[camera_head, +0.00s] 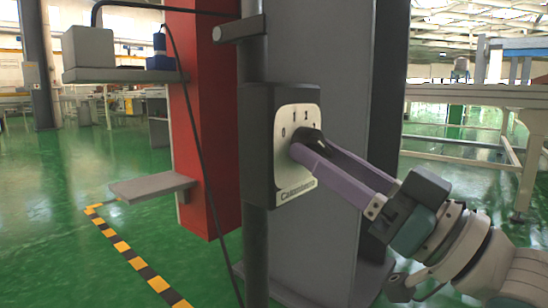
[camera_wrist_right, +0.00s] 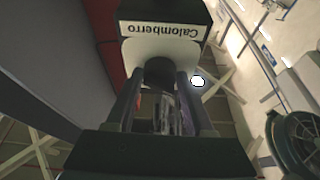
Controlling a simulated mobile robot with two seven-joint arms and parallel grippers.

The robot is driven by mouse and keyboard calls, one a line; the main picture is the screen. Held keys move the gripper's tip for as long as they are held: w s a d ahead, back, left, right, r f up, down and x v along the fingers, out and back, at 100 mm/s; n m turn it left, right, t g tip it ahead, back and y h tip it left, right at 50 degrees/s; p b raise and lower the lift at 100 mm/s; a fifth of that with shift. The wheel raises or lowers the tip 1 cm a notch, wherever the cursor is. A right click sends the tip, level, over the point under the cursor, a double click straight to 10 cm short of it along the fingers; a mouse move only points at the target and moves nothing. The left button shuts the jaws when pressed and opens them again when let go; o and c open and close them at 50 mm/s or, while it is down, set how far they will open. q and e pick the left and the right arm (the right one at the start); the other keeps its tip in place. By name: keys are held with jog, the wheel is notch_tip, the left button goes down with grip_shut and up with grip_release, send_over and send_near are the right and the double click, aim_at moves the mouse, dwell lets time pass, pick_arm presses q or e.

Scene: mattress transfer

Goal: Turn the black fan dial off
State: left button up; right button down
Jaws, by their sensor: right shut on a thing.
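The black fan dial (camera_head: 312,136) sits on the pale plate of a dark control box (camera_head: 258,150) marked 0, 1, 2 and one more figure partly hidden. My right gripper (camera_head: 306,143) comes in from the right, its purple fingers shut on the dial. In the right wrist view the dial (camera_wrist_right: 160,73) is between the two fingers, below the upside-down "Calomberro" lettering. Which figure the dial points to cannot be told, as the fingers cover part of it. My left gripper is not in view.
The box is fixed to a dark vertical pole (camera_head: 253,240). A red column (camera_head: 205,120) and a wide grey panel stand behind it. A grey shelf (camera_head: 150,187) is at left. The green floor is open at left, with a yellow-black strip.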

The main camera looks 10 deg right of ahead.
jog(key=shift+n, duration=0.4)
jog(key=shift+c, duration=1.4)
grip_release()
jog(key=shift+s+d+f, duration=0.1)
jog(key=shift+s+d, duration=0.15)
jog(key=p+v, duration=0.3)
jog(key=v, duration=0.6)
jog(key=shift+d, duration=0.15)
